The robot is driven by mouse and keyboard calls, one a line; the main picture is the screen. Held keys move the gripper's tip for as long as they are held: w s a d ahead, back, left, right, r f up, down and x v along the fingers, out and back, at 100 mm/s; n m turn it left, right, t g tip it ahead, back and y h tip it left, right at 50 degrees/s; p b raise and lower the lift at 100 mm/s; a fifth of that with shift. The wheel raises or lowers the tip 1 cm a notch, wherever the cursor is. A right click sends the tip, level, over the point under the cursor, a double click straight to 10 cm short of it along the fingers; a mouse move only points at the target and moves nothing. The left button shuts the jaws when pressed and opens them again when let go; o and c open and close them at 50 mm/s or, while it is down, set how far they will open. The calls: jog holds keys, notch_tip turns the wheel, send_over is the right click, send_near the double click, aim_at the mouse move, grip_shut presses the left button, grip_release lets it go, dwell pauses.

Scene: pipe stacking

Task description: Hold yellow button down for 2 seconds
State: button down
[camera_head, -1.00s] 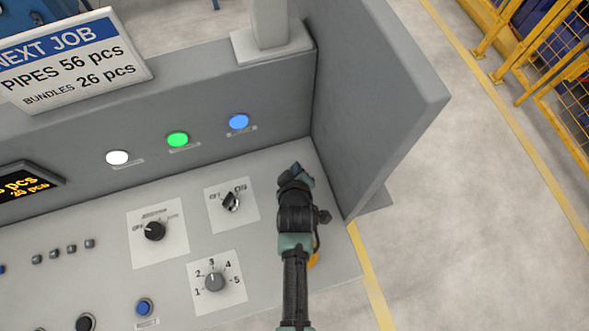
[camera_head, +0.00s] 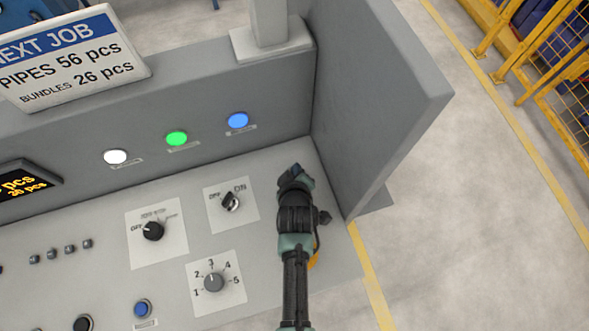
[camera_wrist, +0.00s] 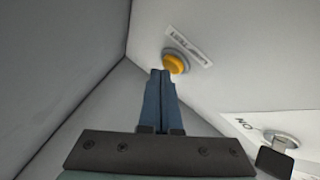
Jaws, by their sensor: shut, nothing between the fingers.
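The yellow button (camera_wrist: 175,63) is round with a grey rim and sits on the light panel beside a small printed label in the wrist view. My gripper (camera_wrist: 160,72) has its blue fingers shut together, with nothing between them. Their tips appear just beside the button's lower left edge; I cannot tell whether they touch it. In the head view my gripper (camera_head: 291,172) is over the right end of the console, near the upright side wall. I cannot make out the button there. A small yellow patch (camera_head: 314,259) shows beside my arm; most of it is hidden.
An ON/OFF switch (camera_head: 231,202), a black knob (camera_head: 153,231) and a numbered dial (camera_head: 214,282) lie left of my arm. White (camera_head: 115,157), green (camera_head: 176,138) and blue (camera_head: 237,120) lights line the back wall. The grey side wall (camera_head: 375,95) stands close on the right.

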jog(key=shift+f+b, duration=0.35)
jog(key=shift+f, duration=0.05)
dwell(2.7)
dwell(0.4)
jog(key=shift+r+p, duration=0.8)
jog(key=shift+r, duration=0.05)
notch_tip(320, 180, up, 5)
jog(key=p, duration=0.4)
jog(key=shift+p, duration=0.3)
dwell(0.5)
